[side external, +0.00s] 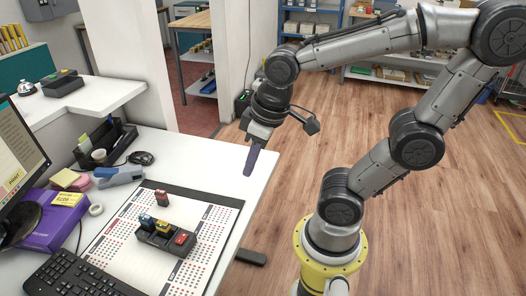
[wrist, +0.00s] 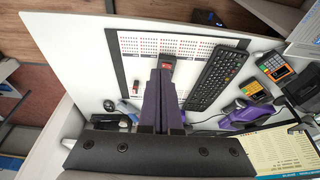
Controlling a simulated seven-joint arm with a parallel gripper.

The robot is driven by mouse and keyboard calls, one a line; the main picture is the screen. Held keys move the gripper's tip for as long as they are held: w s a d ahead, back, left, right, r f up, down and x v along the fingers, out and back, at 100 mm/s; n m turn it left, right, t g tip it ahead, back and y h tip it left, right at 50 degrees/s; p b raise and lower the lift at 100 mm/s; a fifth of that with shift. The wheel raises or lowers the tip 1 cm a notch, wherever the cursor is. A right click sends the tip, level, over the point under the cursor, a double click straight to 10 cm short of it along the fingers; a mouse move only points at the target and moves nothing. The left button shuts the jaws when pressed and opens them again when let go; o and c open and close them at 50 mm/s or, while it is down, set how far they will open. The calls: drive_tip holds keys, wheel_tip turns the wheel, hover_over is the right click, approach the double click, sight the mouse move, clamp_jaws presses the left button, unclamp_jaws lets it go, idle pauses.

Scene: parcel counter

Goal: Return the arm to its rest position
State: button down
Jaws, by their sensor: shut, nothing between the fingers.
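My gripper (side external: 250,172) hangs in the air at the counter's right edge in the side view, tilted downward. Its purple fingers are together with nothing between them. In the wrist view the shut fingers (wrist: 163,72) point toward the dotted sheet. The white counter (side external: 222,152) carries that dotted sheet (side external: 210,262). A dark holder (side external: 153,239) with several coloured blocks sits on the sheet; the fingers partly hide it in the wrist view. A single red-and-dark block (side external: 162,198) stands apart behind the holder, clear of my gripper.
A keyboard (side external: 82,277), monitor (side external: 17,150), purple box (side external: 50,222), tape dispenser (side external: 118,176) and black desk organizer (side external: 105,143) occupy the counter's left and back. A white pillar (side external: 222,60) rises behind my gripper. Open wooden floor (side external: 290,190) lies right of the counter.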

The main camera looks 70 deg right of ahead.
drive_tip(key=shift+s+d+r+t, duration=0.2)
drive_tip(key=shift+s+r+t, duration=1.05)
drive_tip(key=shift+r, duration=0.35)
